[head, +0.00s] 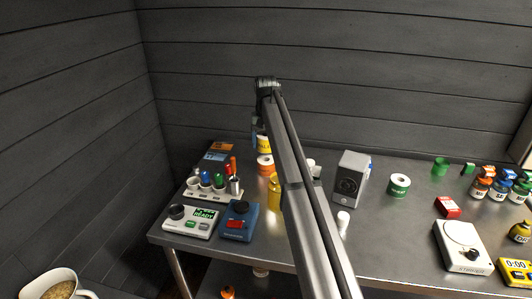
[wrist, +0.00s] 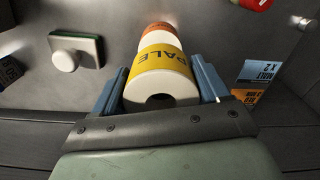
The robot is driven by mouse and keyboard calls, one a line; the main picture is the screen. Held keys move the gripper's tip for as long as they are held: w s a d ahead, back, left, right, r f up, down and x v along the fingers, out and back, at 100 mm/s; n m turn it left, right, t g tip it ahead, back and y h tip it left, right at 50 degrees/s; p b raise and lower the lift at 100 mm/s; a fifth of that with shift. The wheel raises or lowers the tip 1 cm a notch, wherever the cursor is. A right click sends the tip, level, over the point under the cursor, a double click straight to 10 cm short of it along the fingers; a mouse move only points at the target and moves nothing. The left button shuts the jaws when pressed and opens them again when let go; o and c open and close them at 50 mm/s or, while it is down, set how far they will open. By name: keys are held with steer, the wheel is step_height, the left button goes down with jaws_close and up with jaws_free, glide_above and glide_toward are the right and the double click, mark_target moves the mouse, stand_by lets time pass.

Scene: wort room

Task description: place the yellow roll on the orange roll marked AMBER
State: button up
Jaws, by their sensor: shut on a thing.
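The yellow roll (head: 263,144), marked PALE, is between the blue fingers of my gripper (wrist: 163,88). It also shows large in the wrist view (wrist: 162,62), with its open core facing the camera. My gripper (head: 261,138) is shut on it, partly hidden behind my arm in the head view. The orange roll (head: 265,164) stands on the bench just below the yellow roll in the head view. In the wrist view the orange roll (wrist: 160,29) shows just past the yellow roll; its lettering is not readable. I cannot tell whether the two rolls touch.
A yellow bottle (head: 273,188) stands close in front of the orange roll. A tube rack (head: 213,193) and small devices are at left. A grey box (head: 350,178) and a green roll (head: 399,187) are right of my arm. The wall (head: 330,70) is behind.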

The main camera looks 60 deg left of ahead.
mark_target(266, 151)
steer(key=shift+f, duration=2.2)
steer(key=shift+f, duration=0.15)
steer(key=o, duration=1.2)
step_height(266, 151, up, 12)
steer(key=shift+r, duration=0.2)
steer(key=shift+r, duration=0.1)
